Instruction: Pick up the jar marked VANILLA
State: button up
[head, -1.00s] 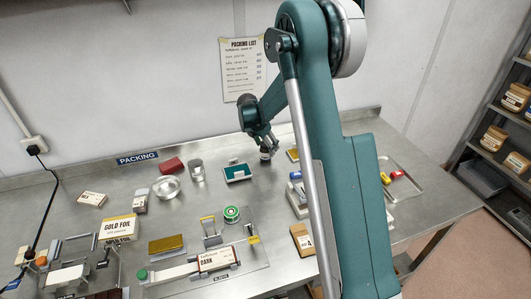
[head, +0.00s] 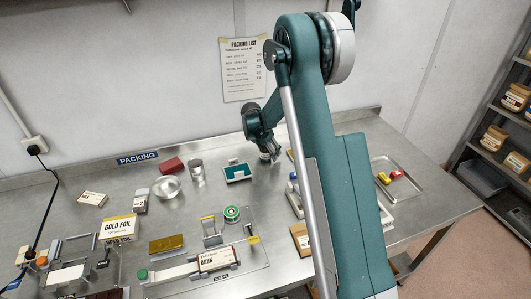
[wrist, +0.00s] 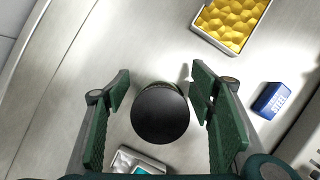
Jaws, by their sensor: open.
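A small dark jar (head: 265,157) stands upright on the steel table near the back, under my gripper (head: 267,147). In the wrist view its round black lid (wrist: 160,116) lies between the two green finger pads of my gripper (wrist: 160,86). The fingers are spread, one on each side of the lid, with a gap on both sides. The lid hides most of the jar's side, and I cannot read any label on it, so VANILLA is not visible to me.
A tray with a gold filling (wrist: 233,22) and a small blue box (wrist: 270,100) lie right of the jar. A teal-filled tray (head: 238,173) is close on its left. A glass bowl (head: 167,187) stands farther left. Bare table lies behind the jar.

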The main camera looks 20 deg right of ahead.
jog(key=shift+c, duration=0.4)
jog(key=c, duration=1.1)
jog(key=shift+r, duration=0.15)
jog(key=shift+r, duration=4.9)
